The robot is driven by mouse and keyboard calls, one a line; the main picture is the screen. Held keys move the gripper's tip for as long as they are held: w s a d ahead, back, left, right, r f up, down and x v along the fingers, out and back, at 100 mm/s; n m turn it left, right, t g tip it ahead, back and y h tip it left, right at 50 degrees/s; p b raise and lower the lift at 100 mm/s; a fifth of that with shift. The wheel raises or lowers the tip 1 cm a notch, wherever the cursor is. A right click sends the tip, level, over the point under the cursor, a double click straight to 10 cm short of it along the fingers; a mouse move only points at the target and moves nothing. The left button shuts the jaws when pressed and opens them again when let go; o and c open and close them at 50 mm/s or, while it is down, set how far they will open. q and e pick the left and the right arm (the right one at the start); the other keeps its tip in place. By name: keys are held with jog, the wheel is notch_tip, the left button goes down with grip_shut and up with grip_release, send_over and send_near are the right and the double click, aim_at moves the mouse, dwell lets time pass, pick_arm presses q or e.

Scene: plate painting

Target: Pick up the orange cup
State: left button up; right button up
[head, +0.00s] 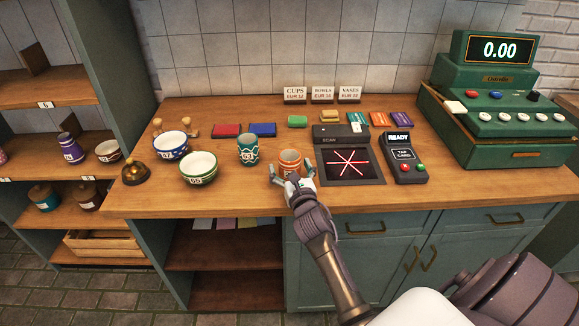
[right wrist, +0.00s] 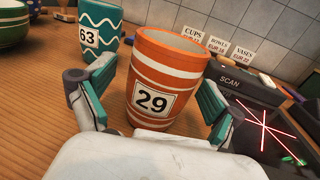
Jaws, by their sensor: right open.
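The orange cup (head: 290,161) stands upright on the wooden counter, just left of the scanner. In the right wrist view the orange cup (right wrist: 163,80) fills the middle, with white stripes and a label reading 29. My right gripper (head: 290,175) is at the near side of the cup. In the right wrist view my right gripper (right wrist: 155,98) is open, with one finger on each side of the cup's lower part and gaps showing. I cannot tell whether the palm touches the cup. My left gripper is not in view.
A teal cup (head: 248,150) marked 63 stands close left of the orange cup. Green (head: 198,168) and blue (head: 171,146) bowls stand farther left. The scanner (head: 350,163) and card terminal (head: 406,158) are to the right. The counter's front strip (head: 225,202) is clear.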

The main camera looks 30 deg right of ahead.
jog(key=shift+c, duration=0.4)
jog(key=c, duration=1.3)
jog(key=shift+r, duration=0.1)
jog(key=shift+c, duration=0.2)
